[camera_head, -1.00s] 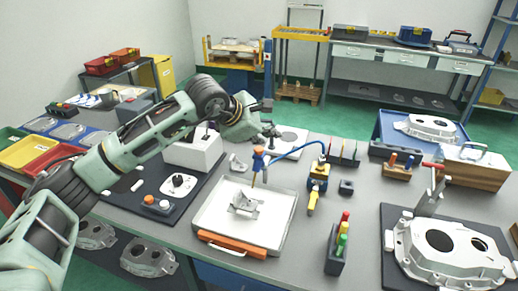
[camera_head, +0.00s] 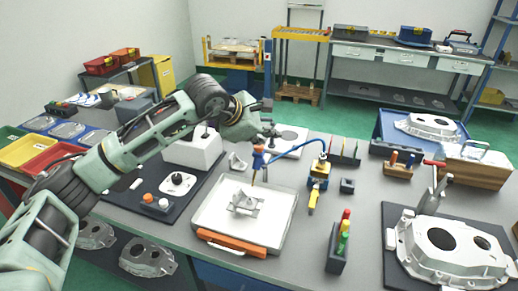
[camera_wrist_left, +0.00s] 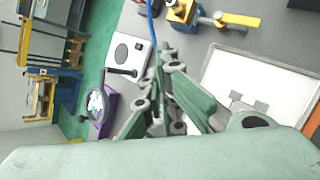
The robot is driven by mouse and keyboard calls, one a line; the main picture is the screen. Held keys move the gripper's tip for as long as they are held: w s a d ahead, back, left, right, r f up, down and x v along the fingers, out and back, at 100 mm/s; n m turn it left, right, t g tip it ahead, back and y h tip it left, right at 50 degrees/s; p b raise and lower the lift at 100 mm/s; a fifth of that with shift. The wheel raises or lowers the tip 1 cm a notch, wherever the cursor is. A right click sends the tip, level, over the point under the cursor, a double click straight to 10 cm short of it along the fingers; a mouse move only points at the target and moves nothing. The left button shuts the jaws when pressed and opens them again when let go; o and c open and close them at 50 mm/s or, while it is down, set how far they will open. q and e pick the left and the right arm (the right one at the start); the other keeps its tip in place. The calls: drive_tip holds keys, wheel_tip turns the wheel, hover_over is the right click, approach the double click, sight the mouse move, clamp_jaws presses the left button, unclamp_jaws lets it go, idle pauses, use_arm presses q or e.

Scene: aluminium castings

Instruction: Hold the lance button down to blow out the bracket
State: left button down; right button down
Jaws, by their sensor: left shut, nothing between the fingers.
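The grey metal bracket (camera_head: 245,201) sits in a white tray (camera_head: 215,222) with an orange front handle; part of it shows in the left wrist view (camera_wrist_left: 240,98). The lance (camera_head: 258,160), orange and blue with a blue hose (camera_head: 300,149), points down over the back of the tray, behind the bracket. My left gripper (camera_head: 270,133) is shut and empty, just above and behind the lance top. I cannot tell whether it touches the button. In the left wrist view its fingers (camera_wrist_left: 168,95) are close together and hide the lance. My right gripper is out of view.
A yellow and blue valve unit (camera_head: 319,175) stands right of the tray. A dark holder with coloured bottles (camera_head: 338,248) is at the front. A large casting (camera_head: 450,255) lies on a dark mat at right. A white block (camera_head: 193,150) stands left of the lance.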

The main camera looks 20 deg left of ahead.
use_arm(q)
drive_tip(key=shift+f+b, duration=0.65)
idle(0.8)
drive_tip(key=shift+r, duration=0.1)
idle(1.7)
drive_tip(key=shift+r+p, duration=0.45)
drive_tip(key=shift+r, duration=0.55)
drive_tip(key=shift+r, duration=0.1)
wheel_tip(320, 180, up, 5)
drive_tip(key=shift+f+p, duration=0.1)
drive_tip(key=shift+p, duration=1.1)
